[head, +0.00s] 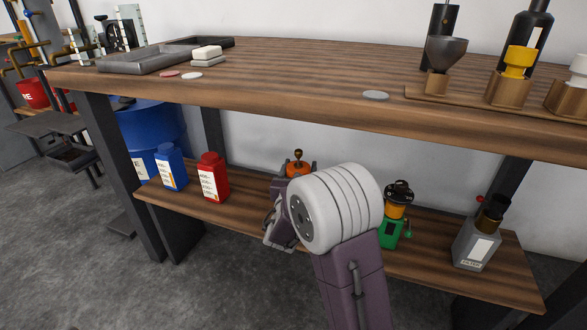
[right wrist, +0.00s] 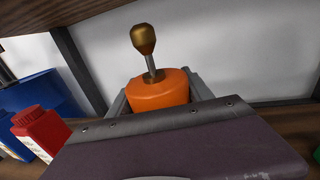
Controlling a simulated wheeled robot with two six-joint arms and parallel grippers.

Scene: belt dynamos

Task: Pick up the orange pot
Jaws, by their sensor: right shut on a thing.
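The orange pot (head: 297,169) is on the lower shelf side of the bench, partly hidden behind my right arm in the head view. In the right wrist view the orange pot (right wrist: 158,90) is close, with a brass-coloured knob on a short stem on top. My right gripper (head: 298,165) reaches in under the tabletop, and its grey fingers lie on both sides of the pot, shut on it. The pot's lower part is hidden by the gripper, so I cannot tell whether it touches the shelf. My left gripper is not in view.
A red bottle (head: 213,178) and a blue bottle (head: 171,167) stand left on the lower shelf (head: 150,196). A green grinder-like item (head: 392,228) and a grey can (head: 476,245) stand right.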

